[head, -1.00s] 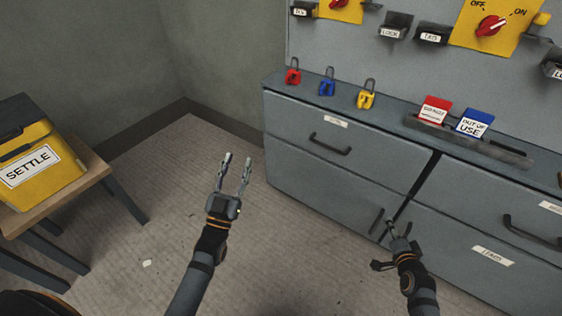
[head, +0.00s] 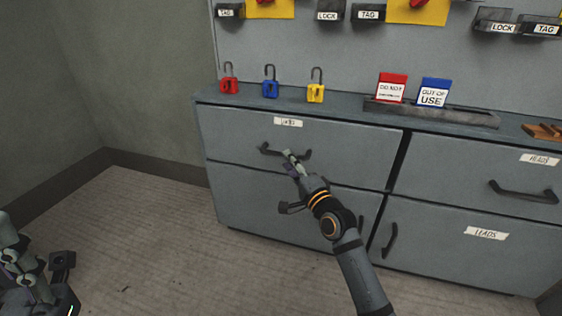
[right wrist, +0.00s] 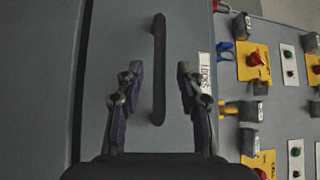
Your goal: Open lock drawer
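The lock drawer (head: 345,150) is the upper left drawer of the grey cabinet, shut, with a label (head: 288,122) that reads LOCKS in the right wrist view (right wrist: 204,73). Its dark bar handle (head: 268,150) shows lengthwise in the right wrist view (right wrist: 158,70). My right gripper (head: 291,160) is at the handle. In the right wrist view its two fingers (right wrist: 158,78) are apart, one on each side of the bar; whether they touch it I cannot tell. Part of my left arm (head: 35,270) shows at the lower left; its finger opening is not clear.
Red (head: 229,80), blue (head: 270,83) and yellow (head: 316,88) padlocks stand on the cabinet top. A slotted holder (head: 470,115) with red and blue tags is to their right. Other drawers are shut. The floor (head: 140,220) left of the cabinet is clear.

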